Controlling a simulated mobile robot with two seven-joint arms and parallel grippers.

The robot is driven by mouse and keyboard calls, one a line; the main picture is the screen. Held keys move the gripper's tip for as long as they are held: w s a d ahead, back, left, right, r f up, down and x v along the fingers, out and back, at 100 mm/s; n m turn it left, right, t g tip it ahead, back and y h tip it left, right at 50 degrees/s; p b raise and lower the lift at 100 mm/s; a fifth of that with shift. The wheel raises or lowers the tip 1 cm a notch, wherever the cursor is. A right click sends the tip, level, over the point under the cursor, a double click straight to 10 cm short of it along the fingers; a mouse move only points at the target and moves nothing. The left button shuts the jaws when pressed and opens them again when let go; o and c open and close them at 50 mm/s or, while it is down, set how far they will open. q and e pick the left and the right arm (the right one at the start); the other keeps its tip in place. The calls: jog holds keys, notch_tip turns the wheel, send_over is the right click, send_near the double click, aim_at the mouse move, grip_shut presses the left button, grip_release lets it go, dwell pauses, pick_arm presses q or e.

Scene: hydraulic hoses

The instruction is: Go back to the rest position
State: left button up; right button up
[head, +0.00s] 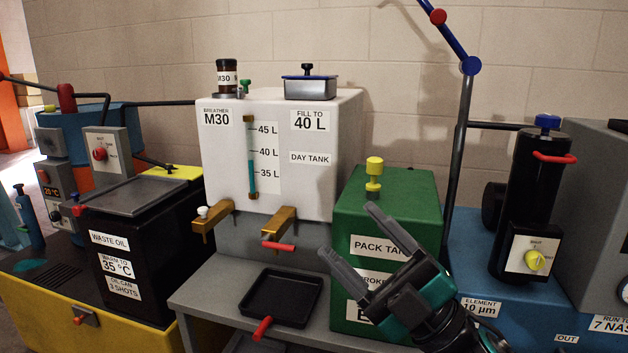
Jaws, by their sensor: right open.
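My right gripper (347,231) reaches in from the lower right. Its two grey fingers are spread apart with nothing between them. It appears in front of the green pack tank (400,195) and hides part of that tank's labels. My left gripper is not in view.
A white day tank (340,120) with a level gauge and brass taps stands at the centre, above a black drip tray (255,295) on a grey stand. A black waste oil bin (150,285) is at left. A black filter housing (530,190) and blue unit (460,260) are at right.

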jog(key=d+f+m+t+h, duration=0.2)
jog(key=d+f+m+h, duration=0.2)
jog(key=f+m+h, duration=0.6)
jog(key=d+f+m+t+h, duration=0.25)
jog(key=f+m+h, duration=0.45)
jog(key=f, duration=0.5)
jog(key=s+d+f+m+g+h, duration=0.25)
jog(key=s+f+m+g, duration=0.4)
jog(key=s+f, duration=0.75)
pick_arm(q)
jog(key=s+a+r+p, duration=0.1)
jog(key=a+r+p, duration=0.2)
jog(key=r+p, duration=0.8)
jog(key=p, duration=0.4)
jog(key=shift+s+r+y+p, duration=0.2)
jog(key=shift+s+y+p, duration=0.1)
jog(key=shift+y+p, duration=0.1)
pick_arm(e)
jog(key=w+d+r, duration=0.1)
jog(key=d+r, duration=0.2)
jog(key=r, duration=0.7)
jog(key=shift+r+n, duration=0.25)
jog(key=shift+n, duration=0.1)
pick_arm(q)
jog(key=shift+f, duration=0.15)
pick_arm(e)
jog(key=shift+w+d+h, duration=0.1)
jog(key=shift+h, duration=0.15)
jog(key=shift+w, duration=0.1)
